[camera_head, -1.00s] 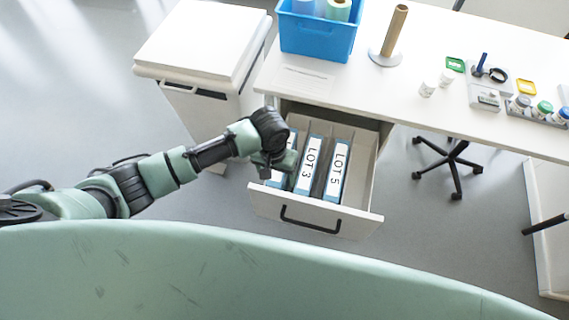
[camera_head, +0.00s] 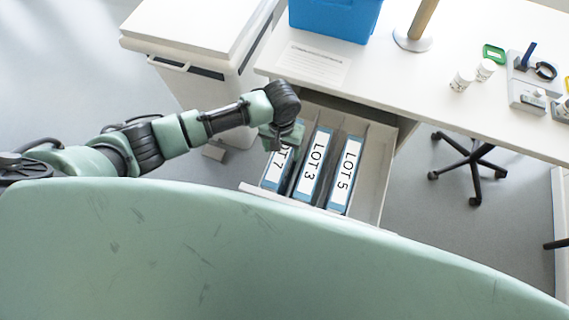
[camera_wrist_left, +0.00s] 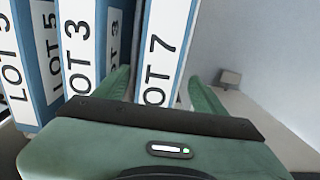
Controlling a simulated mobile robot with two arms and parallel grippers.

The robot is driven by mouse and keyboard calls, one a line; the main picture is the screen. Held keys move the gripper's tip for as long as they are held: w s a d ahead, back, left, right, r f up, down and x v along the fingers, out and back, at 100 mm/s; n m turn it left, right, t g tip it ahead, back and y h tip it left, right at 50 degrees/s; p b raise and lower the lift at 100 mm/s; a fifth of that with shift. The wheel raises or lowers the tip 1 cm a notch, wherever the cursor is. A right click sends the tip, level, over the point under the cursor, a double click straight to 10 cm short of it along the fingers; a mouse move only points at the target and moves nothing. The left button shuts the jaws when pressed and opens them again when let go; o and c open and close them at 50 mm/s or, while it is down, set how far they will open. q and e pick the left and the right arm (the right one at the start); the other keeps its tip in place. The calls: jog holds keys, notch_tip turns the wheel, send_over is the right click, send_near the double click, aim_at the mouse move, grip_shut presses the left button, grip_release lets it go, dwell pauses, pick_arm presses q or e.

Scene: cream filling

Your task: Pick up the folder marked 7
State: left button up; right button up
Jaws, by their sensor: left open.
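The folder marked LOT 7 (camera_head: 272,177) stands upright at the left end of the open drawer, white label on a blue spine. My left gripper (camera_head: 284,138) is over its far end and hides part of its label. In the left wrist view the LOT 7 folder (camera_wrist_left: 165,45) stands between the two open green fingers (camera_wrist_left: 160,78), one on each side. I cannot tell whether either finger touches it. My right gripper is not in view.
The LOT 3 folder (camera_head: 313,165) stands just right of LOT 7, with the LOT 5 folder (camera_head: 346,174) beyond. The drawer (camera_head: 376,185) has free room right of LOT 5. The white desk (camera_head: 400,85) overhangs behind. A white cabinet (camera_head: 190,40) is at the left.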

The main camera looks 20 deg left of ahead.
pick_arm(q)
jog(key=shift+s+f, duration=0.1)
jog(key=shift+f, duration=0.85)
jog(key=f, duration=0.4)
jog(key=shift+w+d+f, duration=0.15)
jog(key=shift+w+f, duration=0.05)
jog(key=shift+f, duration=0.1)
grip_shut()
